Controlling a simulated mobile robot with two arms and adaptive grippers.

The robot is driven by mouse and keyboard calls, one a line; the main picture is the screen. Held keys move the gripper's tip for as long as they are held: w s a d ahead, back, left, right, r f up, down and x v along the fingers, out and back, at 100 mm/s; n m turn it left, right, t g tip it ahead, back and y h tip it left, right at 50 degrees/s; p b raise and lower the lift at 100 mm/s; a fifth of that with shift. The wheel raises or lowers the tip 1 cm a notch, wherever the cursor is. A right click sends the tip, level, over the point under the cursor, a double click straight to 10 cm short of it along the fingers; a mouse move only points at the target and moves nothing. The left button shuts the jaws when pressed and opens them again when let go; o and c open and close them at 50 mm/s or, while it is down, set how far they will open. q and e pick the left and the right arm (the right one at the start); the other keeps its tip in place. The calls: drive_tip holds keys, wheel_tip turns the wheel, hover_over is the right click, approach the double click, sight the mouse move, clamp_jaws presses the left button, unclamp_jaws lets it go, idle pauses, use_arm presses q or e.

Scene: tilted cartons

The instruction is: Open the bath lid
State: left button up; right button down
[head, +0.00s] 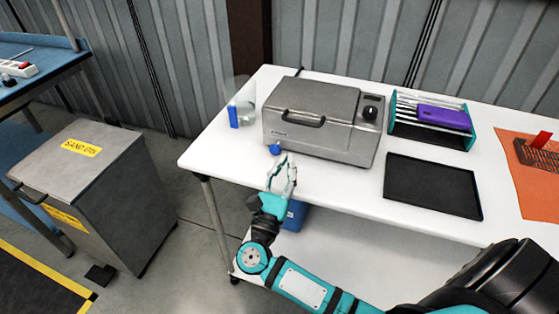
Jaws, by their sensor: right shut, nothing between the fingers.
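The bath (320,149) is a grey metal box with a black dial, standing on the white table. Its lid (313,97) lies closed on top, with a dark bar handle (303,117) along the front edge. My right gripper (285,163) is in front of the bath, near its lower left front and below the handle. It points up towards the bath, appears apart from the handle and is shut with nothing in it. My left gripper is not in view.
A small blue round thing (275,149) sits at the bath's lower front, close to my right gripper. A clear vessel (246,114) stands left of the bath. A teal rack (405,128) and black tray (432,185) are to the right. A sand bin (90,190) stands left.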

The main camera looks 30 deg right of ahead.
drive_tip(key=p+x, duration=0.1)
drive_tip(key=x, duration=0.5)
drive_tip(key=shift+w+r+p, duration=0.1)
drive_tip(key=shift+r+p, duration=0.05)
drive_tip(key=shift+p, duration=0.15)
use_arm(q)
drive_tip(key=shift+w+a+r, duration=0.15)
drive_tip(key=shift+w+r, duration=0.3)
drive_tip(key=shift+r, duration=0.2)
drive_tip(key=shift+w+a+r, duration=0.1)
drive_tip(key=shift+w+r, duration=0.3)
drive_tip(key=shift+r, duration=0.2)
use_arm(e)
drive_tip(key=shift+w+d+r, duration=0.15)
drive_tip(key=shift+w+d, duration=0.2)
drive_tip(key=shift+d, duration=0.05)
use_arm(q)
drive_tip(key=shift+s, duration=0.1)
